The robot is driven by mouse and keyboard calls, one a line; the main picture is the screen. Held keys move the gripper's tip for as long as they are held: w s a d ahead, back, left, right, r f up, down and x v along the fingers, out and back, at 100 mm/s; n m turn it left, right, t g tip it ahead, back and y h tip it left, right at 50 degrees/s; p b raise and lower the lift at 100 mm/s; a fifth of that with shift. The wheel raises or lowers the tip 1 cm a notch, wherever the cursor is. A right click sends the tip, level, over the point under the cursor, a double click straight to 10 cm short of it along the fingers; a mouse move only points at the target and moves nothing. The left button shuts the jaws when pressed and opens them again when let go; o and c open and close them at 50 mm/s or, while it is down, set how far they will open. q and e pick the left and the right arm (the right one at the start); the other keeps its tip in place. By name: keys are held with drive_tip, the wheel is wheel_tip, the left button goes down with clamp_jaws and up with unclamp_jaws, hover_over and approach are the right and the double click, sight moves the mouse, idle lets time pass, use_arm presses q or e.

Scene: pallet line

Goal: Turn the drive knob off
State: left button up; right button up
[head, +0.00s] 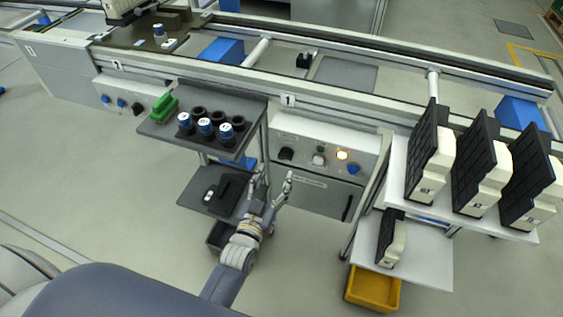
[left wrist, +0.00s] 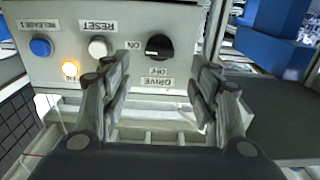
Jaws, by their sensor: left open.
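The black drive knob (head: 286,153) is on the left of the grey control panel (head: 322,135) of station 1. In the left wrist view, which is upside down, the knob (left wrist: 159,47) shows beside the ON, OFF and DRIVE labels. A pale mark on it seems to lie on the ON side. My left gripper (head: 273,178) is open and empty in front of the panel, just below the knob in the head view. In the left wrist view its two fingers (left wrist: 162,85) stand on either side of the knob's line, apart from it. My right gripper is out of view.
A lit orange lamp (left wrist: 70,69), a white reset button (left wrist: 98,47) and a blue release button (left wrist: 40,47) sit beside the knob. A white rack (head: 420,262) with black-and-cream units stands right.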

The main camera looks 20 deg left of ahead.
sight(284, 159)
use_arm(q)
drive_tip(key=w, duration=0.5)
drive_tip(key=shift+d, duration=0.15)
drive_tip(key=shift+w+f, duration=0.1)
drive_tip(key=shift+w, duration=0.6)
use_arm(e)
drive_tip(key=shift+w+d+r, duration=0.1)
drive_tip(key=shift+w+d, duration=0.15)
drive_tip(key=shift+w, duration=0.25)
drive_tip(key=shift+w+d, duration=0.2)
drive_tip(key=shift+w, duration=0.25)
use_arm(q)
drive_tip(key=shift+c, duration=0.2)
drive_tip(key=c, duration=1)
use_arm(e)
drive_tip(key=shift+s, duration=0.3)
